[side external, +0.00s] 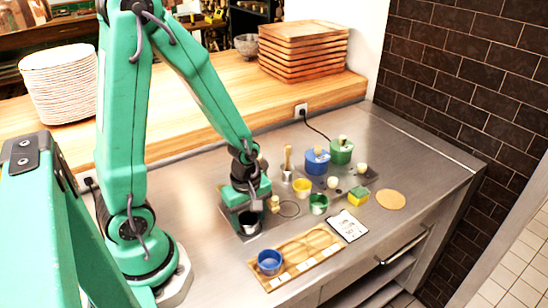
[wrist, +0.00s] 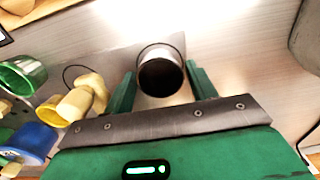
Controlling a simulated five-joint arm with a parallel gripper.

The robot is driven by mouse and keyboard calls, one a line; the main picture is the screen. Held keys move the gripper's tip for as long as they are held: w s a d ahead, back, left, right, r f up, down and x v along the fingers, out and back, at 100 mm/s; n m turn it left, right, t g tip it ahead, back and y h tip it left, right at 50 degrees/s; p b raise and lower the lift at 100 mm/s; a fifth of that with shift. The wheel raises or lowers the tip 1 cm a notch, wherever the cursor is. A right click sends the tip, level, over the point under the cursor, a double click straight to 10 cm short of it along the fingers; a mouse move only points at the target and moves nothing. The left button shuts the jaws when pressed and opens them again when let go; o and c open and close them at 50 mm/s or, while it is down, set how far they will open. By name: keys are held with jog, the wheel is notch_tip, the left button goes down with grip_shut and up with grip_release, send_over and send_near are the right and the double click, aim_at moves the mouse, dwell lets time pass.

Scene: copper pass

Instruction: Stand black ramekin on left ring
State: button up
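The black ramekin (wrist: 160,78) is between my two green fingers in the wrist view, its dark opening facing the camera. A thin dark ring outline (wrist: 158,44) shows just beyond it; I cannot tell whether its base touches the surface inside that ring. In the side view the ramekin (side external: 249,224) is upright below my gripper (side external: 247,207), over a dark square plate. My fingers stand on both sides of it, with a narrow gap on each side. A second ring (side external: 289,209) lies to the right, empty.
A wooden tray (side external: 326,252) with a blue ramekin (side external: 269,262) is in front. A knobbed wooden piece (side external: 275,204) stands close to my gripper's right. Yellow (side external: 302,187) and green (side external: 318,204) cups and larger blue (side external: 316,162) and green (side external: 341,152) pots are farther right.

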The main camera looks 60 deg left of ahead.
jog(key=shift+r, duration=0.25)
notch_tip(320, 180, up, 12)
dwell(1.1)
dwell(0.5)
jog(key=s+d+r+m+t, duration=0.1)
jog(key=r+m+t, duration=0.1)
jog(key=r+m, duration=0.3)
jog(key=s+d+r+m+t, duration=0.1)
jog(key=r+m, duration=0.4)
jog(key=m, duration=0.8)
jog(key=s+t, duration=0.1)
jog(key=t, duration=0.1)
jog(key=shift+d+r+t, duration=0.25)
jog(key=shift+r+t, duration=0.05)
